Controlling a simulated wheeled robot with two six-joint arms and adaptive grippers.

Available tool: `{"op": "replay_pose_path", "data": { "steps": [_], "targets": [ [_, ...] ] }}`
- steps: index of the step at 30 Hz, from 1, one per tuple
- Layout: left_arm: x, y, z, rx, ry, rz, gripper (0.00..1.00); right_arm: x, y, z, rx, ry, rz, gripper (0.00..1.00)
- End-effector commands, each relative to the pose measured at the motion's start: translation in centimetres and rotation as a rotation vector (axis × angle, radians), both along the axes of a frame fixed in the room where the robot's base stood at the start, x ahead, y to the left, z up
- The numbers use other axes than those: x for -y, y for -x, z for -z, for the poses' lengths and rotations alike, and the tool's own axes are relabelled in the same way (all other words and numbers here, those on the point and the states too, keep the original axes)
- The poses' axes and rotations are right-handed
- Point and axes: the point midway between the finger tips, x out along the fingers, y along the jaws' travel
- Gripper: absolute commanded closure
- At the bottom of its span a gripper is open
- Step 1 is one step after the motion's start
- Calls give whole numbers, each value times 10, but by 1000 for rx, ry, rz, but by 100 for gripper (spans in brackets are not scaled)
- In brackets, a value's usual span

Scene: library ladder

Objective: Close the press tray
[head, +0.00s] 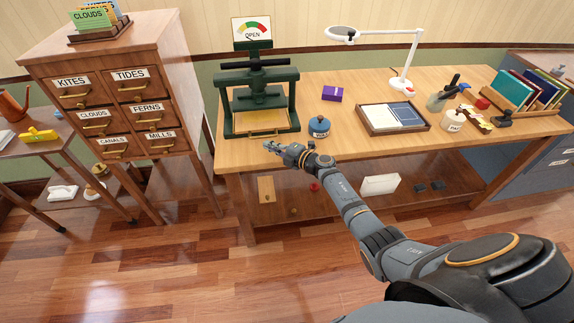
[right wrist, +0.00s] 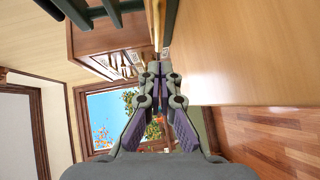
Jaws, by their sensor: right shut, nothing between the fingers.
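The dark green press (head: 290,98) stands at the left end of the wooden workbench, under a dial card (head: 252,30) that reads OPEN. Its press tray (head: 262,122) is a tan panel with a brassy front edge, low between the press posts and towards the bench's front. My right gripper (head: 268,146) is shut and empty at the bench's front edge, just in front of the tray. In the right wrist view the closed fingers (right wrist: 160,68) point towards a brass-coloured edge (right wrist: 157,22); I cannot tell whether they touch it. My left gripper is not in view.
A blue lidded pot (head: 319,127) stands right of the press, close to my right gripper. A tray of papers (head: 393,117), a purple box (head: 332,94) and a white lamp (head: 402,82) are farther right. A drawer cabinet (head: 176,100) stands left of the bench.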

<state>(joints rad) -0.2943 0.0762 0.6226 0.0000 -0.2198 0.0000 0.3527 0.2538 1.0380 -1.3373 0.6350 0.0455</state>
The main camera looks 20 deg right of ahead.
Motion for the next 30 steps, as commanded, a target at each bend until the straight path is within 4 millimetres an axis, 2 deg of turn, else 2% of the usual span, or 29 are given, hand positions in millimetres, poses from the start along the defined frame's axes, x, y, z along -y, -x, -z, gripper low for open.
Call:
{"op": "replay_pose_path", "data": {
  "steps": [3,7,10,12,15,17,26,28,29,30],
  "targets": [
    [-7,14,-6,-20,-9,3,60,15,28,-4,-3,5,-2,100],
    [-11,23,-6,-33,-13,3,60,29,53,-6,-3,4,-2,100],
    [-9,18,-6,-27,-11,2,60,37,70,-9,-4,4,-5,100],
    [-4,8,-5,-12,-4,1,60,42,78,-10,-3,2,-3,100],
    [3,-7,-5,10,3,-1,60,46,85,-11,-3,0,-3,100],
    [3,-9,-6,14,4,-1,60,47,87,-12,-3,0,-3,100],
    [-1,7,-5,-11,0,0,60,47,87,-11,-5,-4,-1,100],
    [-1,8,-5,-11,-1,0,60,51,90,0,-29,-36,29,100],
    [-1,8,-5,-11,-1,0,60,55,92,10,-49,-63,57,100],
    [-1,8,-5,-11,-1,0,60,61,96,28,-86,-112,109,100]
  ]
}}
